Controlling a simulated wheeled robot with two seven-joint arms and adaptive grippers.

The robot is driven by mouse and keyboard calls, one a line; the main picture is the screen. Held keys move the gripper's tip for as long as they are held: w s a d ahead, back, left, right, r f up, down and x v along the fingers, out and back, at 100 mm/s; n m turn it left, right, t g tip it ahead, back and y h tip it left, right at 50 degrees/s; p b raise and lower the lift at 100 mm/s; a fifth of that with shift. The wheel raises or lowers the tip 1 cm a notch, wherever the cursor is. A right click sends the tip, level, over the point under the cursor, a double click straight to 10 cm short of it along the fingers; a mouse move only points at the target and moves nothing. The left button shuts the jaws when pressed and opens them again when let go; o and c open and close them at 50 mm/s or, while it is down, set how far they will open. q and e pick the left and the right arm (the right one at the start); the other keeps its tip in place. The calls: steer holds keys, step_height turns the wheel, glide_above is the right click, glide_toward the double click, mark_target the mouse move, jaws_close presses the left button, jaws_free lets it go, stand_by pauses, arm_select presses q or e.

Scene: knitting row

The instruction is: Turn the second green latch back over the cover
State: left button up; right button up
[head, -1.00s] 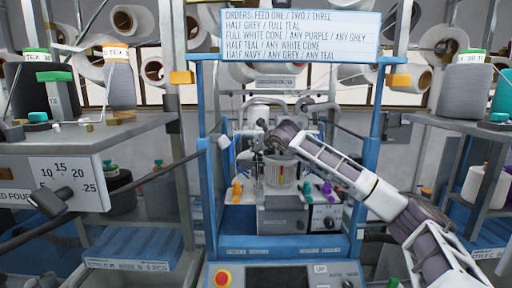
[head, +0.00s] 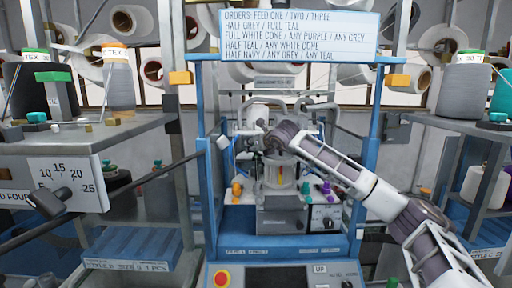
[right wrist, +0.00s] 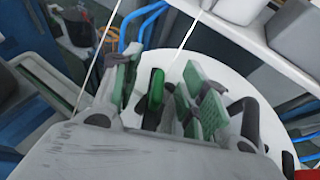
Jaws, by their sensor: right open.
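A white round cover (right wrist: 235,78) shows in the right wrist view below and behind my fingers. A narrow dark green latch (right wrist: 154,90) stands up between the two green-padded fingers of my right gripper (right wrist: 165,95). The gripper is open, with a finger on each side of the latch; I cannot tell whether either pad touches it. In the head view my right arm reaches in from the right to the knitting machine (head: 283,175). The fingers and the latches are too small or hidden there to make out. My left gripper is not in view.
A blue frame (head: 370,150) with posts on both sides surrounds the machine. Orange, green and purple pieces (head: 306,188) stand at its front. Shelves (head: 85,135) with yarn cones flank it. Thin white threads (right wrist: 100,50) and blue tubing (right wrist: 140,25) run near the gripper.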

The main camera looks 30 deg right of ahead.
steer(key=shift+s, duration=0.15)
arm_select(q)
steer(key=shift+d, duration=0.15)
arm_select(e)
steer(key=d+v, duration=0.1)
steer(key=v, duration=0.6)
steer(key=shift+a, duration=0.5)
steer(key=shift+s, duration=0.1)
